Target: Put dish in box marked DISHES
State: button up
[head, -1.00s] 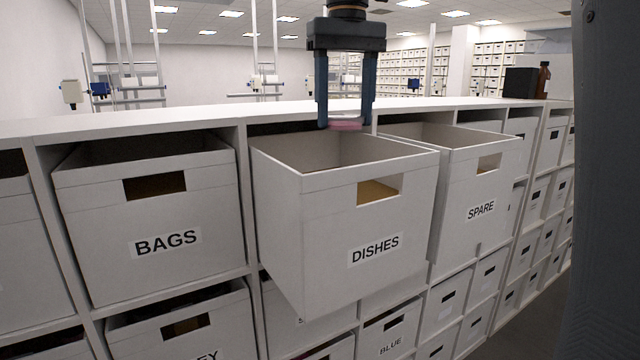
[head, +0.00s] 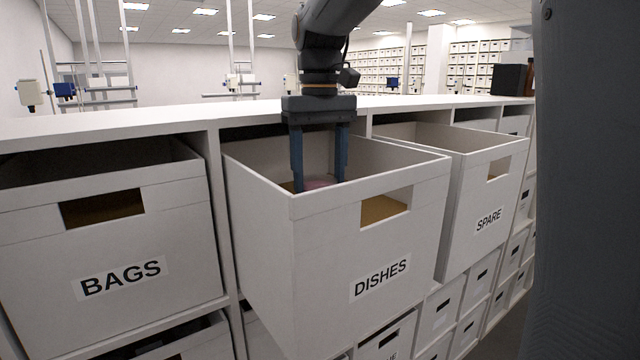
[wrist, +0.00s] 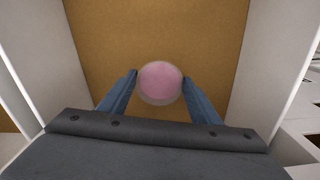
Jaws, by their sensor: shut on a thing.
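The box marked DISHES (head: 330,240) is pulled part way out of the shelf, with its open top facing up. My gripper (head: 319,188) reaches down inside it, with the fingertips below the level of the front rim.
The box marked BAGS (head: 110,250) is on the left, and the box marked SPARE (head: 485,190), also pulled out, is on the right. The white shelf top (head: 150,118) runs behind them. A dark box (head: 510,79) stands at its far right.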

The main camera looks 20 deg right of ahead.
aim_at(320, 180)
jog(key=shift+f+p, duration=0.4)
jog(key=shift+f, duration=1.05)
jog(key=shift+f, duration=0.1)
jog(key=o, duration=1)
notch_tip(320, 180, up, 11)
jog(key=b, duration=0.4)
jog(key=shift+r, duration=0.65)
